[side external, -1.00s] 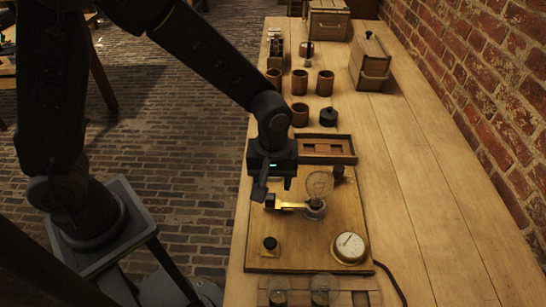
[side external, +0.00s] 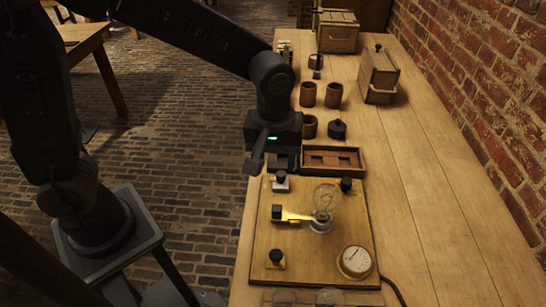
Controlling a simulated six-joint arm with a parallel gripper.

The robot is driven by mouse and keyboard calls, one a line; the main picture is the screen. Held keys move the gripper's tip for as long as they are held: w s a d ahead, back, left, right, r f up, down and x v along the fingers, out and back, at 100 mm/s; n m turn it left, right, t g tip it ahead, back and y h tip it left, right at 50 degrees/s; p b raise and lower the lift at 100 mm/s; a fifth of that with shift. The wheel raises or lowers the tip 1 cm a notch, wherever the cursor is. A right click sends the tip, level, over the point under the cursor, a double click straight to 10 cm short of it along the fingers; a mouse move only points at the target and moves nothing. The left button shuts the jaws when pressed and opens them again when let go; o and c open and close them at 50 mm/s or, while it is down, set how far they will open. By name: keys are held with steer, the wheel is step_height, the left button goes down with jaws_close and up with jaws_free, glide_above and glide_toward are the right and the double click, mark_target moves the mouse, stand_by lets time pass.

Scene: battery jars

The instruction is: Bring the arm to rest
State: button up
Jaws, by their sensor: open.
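My gripper (side external: 270,172) hangs over the left edge of the bench, above the upper left corner of the wooden board (side external: 318,262). Its jaws are open and hold nothing that I can see. The board carries a glass bulb (side external: 327,197) in a holder, a brass strip (side external: 296,216) with a dark knob running to that holder, and a round white dial (side external: 355,261). Dark knobs stand at the board's upper left (side external: 280,178), upper right (side external: 346,184) and lower left (side external: 276,257).
A shallow wooden tray (side external: 346,168) lies just behind the board. Behind it stand several brown jars (side external: 333,95) and a black lidded pot (side external: 337,130). Wooden boxes (side external: 378,75) stand farther back. The bench's right side (side external: 432,200) is clear up to the brick wall (side external: 480,80).

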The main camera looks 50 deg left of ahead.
steer(key=s+a+r+m+t, duration=0.5)
steer(key=s+a+r+m, duration=0.3)
steer(key=s+a+r, duration=0.2)
steer(key=shift+s+a, duration=0.65)
steer(key=shift+s, duration=0.3)
steer(key=shift+o, duration=0.2)
stand_by(1.5)
